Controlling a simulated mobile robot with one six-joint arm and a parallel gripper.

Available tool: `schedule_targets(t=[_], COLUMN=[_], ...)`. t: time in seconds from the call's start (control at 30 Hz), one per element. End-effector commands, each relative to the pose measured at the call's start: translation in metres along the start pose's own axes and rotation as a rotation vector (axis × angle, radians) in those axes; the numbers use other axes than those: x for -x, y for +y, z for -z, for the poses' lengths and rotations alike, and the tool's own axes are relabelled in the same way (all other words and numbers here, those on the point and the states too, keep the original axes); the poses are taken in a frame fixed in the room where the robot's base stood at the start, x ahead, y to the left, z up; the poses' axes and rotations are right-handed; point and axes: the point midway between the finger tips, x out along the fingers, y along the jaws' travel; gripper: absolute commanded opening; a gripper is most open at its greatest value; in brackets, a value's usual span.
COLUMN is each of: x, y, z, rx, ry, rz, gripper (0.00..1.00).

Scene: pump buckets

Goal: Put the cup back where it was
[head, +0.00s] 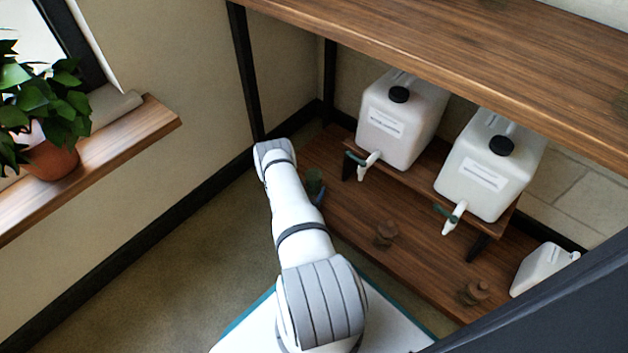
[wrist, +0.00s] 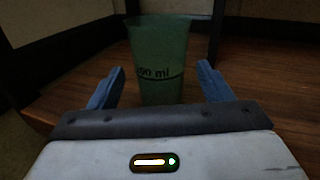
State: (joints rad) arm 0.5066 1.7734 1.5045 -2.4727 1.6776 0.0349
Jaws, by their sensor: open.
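A green translucent cup (wrist: 160,62) with a dark volume mark reading partly "00 ml" stands upright on the wooden lower shelf. It also shows in the head view (head: 314,182), small and partly hidden behind my arm. My gripper (wrist: 158,90) is open, with one blue finger on each side of the cup. Gaps show between the cup and both fingers. In the head view only a bit of a blue finger (head: 320,197) shows beside my wrist.
Two white jugs with taps, a left one (head: 402,120) and a right one (head: 490,165), stand on a raised wooden rack.

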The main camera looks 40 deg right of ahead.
Motion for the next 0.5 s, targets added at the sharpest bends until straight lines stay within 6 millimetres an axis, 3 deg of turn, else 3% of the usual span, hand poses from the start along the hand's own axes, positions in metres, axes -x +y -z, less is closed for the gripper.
schedule_targets(t=[0.2,0.5], x=[0.048,0.074], y=[0.001,0.000], z=[-0.003,-0.001], rx=[0.003,0.000], ry=[0.002,-0.001], rz=[-0.005,-0.002], gripper=[0.73,0.73])
